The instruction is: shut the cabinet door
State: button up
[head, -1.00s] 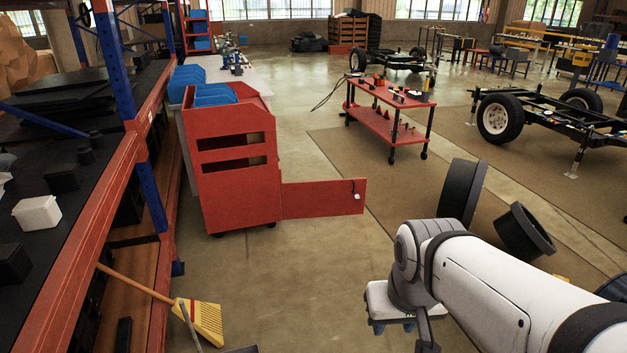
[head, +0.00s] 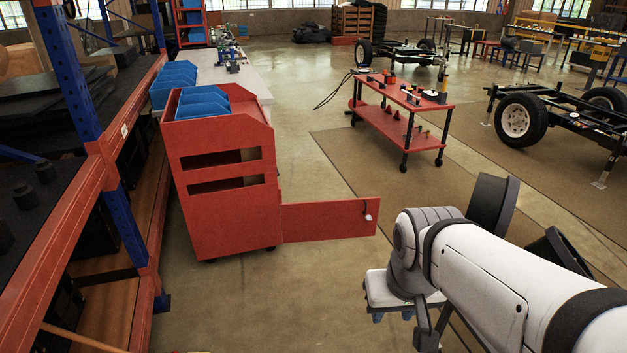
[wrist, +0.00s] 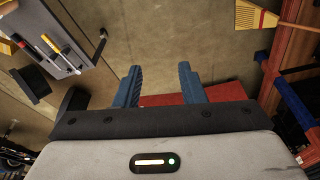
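The red cabinet (head: 222,217) stands left of centre in the head view, with two dark slots and blue bins on top. Its red door (head: 325,221) is swung wide open, sticking out to the right from the cabinet's lower right edge. A small light handle (head: 367,214) is near the door's free end. My gripper (head: 392,316) is to the right of and nearer than the door, apart from it. In the wrist view my gripper (wrist: 161,85) has its two blue fingers spread, with nothing between them. A red surface shows beyond them, partly hidden; I cannot tell whether it is the door.
A blue and orange rack (head: 125,200) runs along the left side. A red cart (head: 385,118) stands behind the door to the right, with a wheeled chassis (head: 570,125) farther right. A broom (wrist: 255,16) shows in the wrist view. Floor before the cabinet is clear.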

aim_at(342, 218)
jog(key=z, duration=0.1)
jog(key=i, duration=2.35)
jog(key=z, duration=0.4)
jog(key=i, duration=0.7)
jog(key=z, duration=0.25)
